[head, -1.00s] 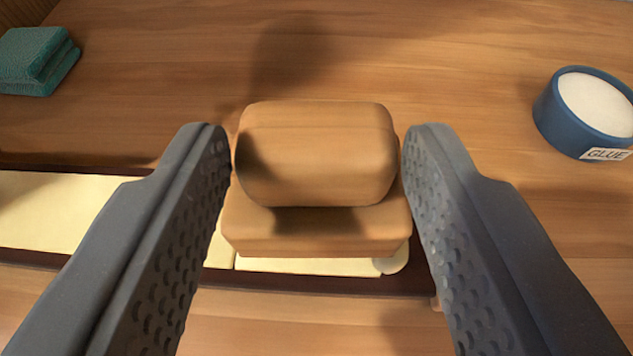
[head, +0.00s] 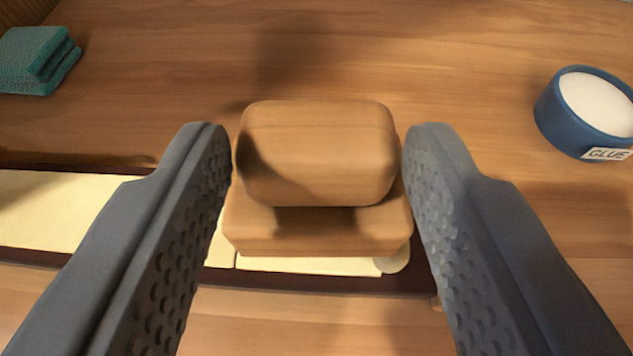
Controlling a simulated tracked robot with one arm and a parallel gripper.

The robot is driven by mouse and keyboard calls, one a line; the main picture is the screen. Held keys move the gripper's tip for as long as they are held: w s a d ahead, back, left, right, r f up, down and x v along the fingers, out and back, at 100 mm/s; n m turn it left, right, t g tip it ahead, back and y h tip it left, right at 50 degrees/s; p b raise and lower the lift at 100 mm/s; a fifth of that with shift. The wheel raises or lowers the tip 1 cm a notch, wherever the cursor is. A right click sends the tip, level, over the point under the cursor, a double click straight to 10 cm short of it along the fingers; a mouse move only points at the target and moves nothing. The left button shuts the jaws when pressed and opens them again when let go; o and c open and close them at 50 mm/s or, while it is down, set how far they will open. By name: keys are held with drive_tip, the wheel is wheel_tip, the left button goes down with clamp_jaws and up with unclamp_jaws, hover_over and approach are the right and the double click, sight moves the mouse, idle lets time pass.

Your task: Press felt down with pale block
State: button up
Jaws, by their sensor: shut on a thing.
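The pale wooden block (head: 317,153) has a rounded upper part and a wider, flat lower part (head: 315,232). It is between the two fingers of my gripper (head: 317,165), which is shut on its upper part. The lower part is over the cream felt strip (head: 80,212), covering most of its right end. A cream edge shows below the block, with a rounded bit at its right. Whether the block's underside touches the felt is hidden.
A blue round pot labelled GLUE (head: 590,110) stands at the right. A folded teal cloth (head: 36,60) lies at the upper left. The cream strip lies on a dark red-brown band (head: 330,280). The wooden table (head: 440,60) is clear behind the block.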

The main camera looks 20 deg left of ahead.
drive_tip(key=shift+f, duration=0.1)
wheel_tip(320, 180, up, 8)
drive_tip(key=p, duration=0.1)
idle(1.0)
idle(0.3)
